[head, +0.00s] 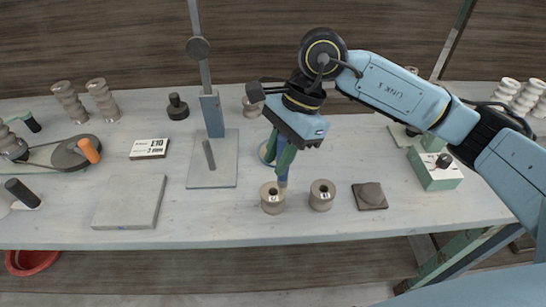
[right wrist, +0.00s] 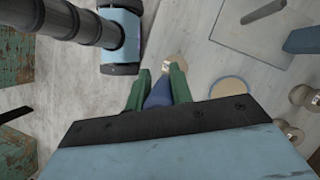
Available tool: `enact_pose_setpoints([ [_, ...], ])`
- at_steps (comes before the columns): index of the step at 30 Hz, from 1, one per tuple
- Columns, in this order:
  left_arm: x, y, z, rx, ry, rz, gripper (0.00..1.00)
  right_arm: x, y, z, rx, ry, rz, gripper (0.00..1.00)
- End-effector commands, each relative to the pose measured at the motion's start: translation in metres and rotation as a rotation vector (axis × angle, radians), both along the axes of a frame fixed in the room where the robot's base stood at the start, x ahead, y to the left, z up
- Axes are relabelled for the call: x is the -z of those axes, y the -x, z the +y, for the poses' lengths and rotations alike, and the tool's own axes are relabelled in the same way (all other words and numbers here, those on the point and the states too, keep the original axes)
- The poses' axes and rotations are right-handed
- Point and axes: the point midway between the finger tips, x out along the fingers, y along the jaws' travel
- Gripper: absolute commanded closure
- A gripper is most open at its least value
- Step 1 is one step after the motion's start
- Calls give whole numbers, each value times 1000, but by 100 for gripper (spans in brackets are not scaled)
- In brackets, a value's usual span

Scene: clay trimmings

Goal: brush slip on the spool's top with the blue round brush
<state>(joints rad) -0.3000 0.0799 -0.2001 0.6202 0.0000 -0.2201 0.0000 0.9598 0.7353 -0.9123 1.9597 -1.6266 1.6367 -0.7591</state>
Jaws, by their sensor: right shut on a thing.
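My right gripper (head: 284,172) points down with its green fingers shut on the blue round brush (head: 283,182). The brush tip is at the right side of the top of a beige spool (head: 272,204); I cannot tell whether it touches. A second, similar spool (head: 321,202) stands just to the right. In the right wrist view the blue brush handle (right wrist: 158,95) sits between the green fingers, and a round dish (right wrist: 229,87) lies nearby. In the head view the dish (head: 263,152) is partly behind the gripper. My left gripper is not in view.
A grey plate with an upright post (head: 212,180) and a flat slab (head: 130,202) are left of the spools. A dark square tile (head: 370,196) and a green box (head: 434,172) are to the right. The table's front strip is clear.

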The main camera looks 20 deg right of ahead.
Motion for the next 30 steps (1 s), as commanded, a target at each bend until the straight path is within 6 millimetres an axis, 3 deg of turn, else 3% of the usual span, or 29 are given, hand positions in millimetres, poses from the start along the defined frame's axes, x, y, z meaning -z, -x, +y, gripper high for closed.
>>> enact_pose_setpoints([
  [30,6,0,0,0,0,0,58,5,0,0,0,0,0,100],
])
